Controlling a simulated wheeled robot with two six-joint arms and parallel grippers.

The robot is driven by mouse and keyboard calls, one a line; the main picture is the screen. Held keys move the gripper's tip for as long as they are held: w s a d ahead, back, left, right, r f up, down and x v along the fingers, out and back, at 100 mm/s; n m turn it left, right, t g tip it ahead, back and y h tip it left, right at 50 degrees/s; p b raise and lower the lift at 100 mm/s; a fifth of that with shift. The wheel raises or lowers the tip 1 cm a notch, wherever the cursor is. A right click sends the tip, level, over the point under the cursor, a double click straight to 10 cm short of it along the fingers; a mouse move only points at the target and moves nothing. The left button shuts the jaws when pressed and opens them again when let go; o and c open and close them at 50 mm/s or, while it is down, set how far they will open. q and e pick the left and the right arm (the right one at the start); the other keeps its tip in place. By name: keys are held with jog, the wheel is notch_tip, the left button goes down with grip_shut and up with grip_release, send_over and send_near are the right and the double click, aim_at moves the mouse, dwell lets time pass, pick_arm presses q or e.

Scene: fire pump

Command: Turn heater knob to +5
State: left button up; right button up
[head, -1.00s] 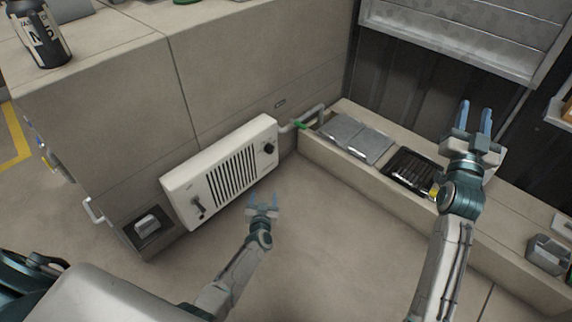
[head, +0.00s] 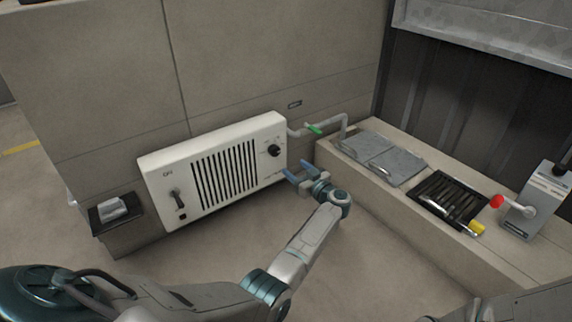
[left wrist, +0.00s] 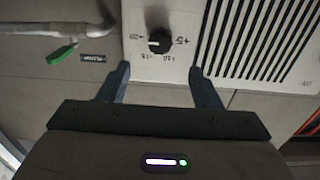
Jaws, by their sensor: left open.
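The white heater (head: 232,133) is fixed to the wall, with a dark grille and a black knob (head: 274,150) at its upper right. In the left wrist view the knob (left wrist: 159,41) has +5 printed to its right, +20 to its left, and +10 and +15 below. A light mark shows on the knob's left side, roughly towards +20. My left gripper (head: 296,168) is open just below and right of the knob in the head view. In the left wrist view its fingertips (left wrist: 160,69) are apart, with the knob ahead between them, untouched. My right gripper is out of view.
A grey pipe with a green handle (head: 314,129) runs beside the heater's right end. A ledge with grey plates (head: 392,163), a black grate (head: 446,197) and a red-knobbed lever box (head: 530,205) stands right. The heater's left lever (head: 177,199) is clear.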

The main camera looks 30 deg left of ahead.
aim_at(277, 152)
pick_arm(q)
jog(key=b+x, duration=0.2)
jog(key=x, duration=0.2)
jog(key=b+x, duration=0.3)
jog(key=x, duration=0.2)
jog(key=shift+f+b, duration=0.2)
jog(key=shift+b, duration=0.15)
jog(key=shift+b+x, duration=0.45)
jog(key=shift+x, duration=0.45)
jog(key=shift+r, duration=0.25)
jog(key=c, duration=1)
